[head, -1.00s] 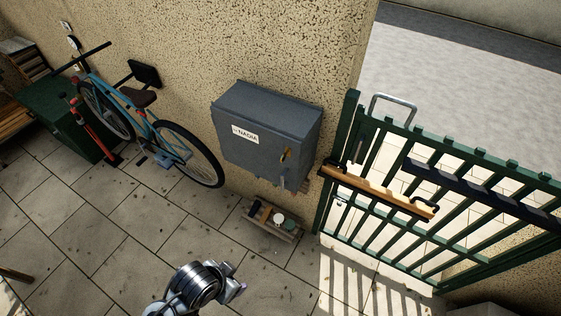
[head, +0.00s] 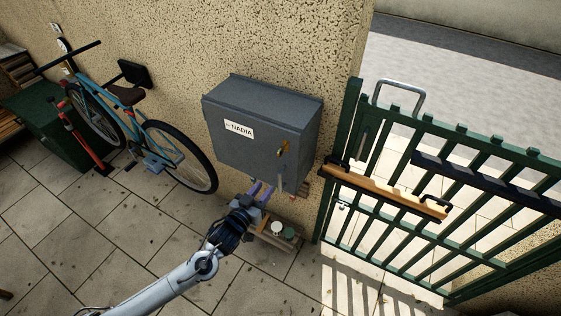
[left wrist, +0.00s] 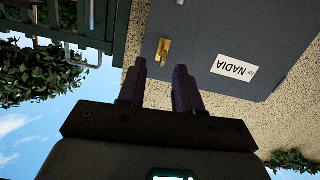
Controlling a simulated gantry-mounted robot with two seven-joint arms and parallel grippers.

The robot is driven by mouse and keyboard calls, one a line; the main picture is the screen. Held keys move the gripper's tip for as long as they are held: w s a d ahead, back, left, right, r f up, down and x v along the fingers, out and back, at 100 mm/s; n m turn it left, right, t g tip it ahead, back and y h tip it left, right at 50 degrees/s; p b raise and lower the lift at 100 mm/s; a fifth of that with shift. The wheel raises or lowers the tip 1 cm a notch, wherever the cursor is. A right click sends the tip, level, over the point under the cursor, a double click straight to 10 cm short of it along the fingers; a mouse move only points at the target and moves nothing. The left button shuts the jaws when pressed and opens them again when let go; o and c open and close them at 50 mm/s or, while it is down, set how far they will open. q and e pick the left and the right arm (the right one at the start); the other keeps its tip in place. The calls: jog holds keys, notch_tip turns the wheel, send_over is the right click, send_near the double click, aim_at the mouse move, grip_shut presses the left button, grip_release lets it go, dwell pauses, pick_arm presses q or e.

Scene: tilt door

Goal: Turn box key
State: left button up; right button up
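A grey wall box (head: 258,130) with a white "NADIA" label (head: 239,129) hangs on the speckled wall in the head view. A brass key (head: 283,148) sits in its front face, near the right edge. My left gripper (head: 261,190) is below the box's lower edge, under and left of the key, its two fingers apart with nothing between them. In the left wrist view the box (left wrist: 215,40) appears upside down, and the key (left wrist: 162,49) is beyond the open fingertips (left wrist: 160,66). My right gripper is not in view.
A small wooden crate (head: 268,239) with jars stands on the paving below the box, partly behind my left gripper. A green gate (head: 400,205) with a wooden bar (head: 385,190) is at the right. A blue bicycle (head: 150,135) leans at the left.

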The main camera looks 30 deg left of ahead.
pick_arm(q)
jog(key=m+t+b, duration=0.1)
jog(key=b, duration=0.1)
send_near(280, 149)
jog(key=shift+w+f+p, duration=0.15)
jog(key=shift+w+p, duration=0.35)
jog(key=shift+w, duration=4.8)
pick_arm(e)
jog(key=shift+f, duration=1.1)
pick_arm(q)
jog(key=shift+c, duration=0.5)
grip_shut()
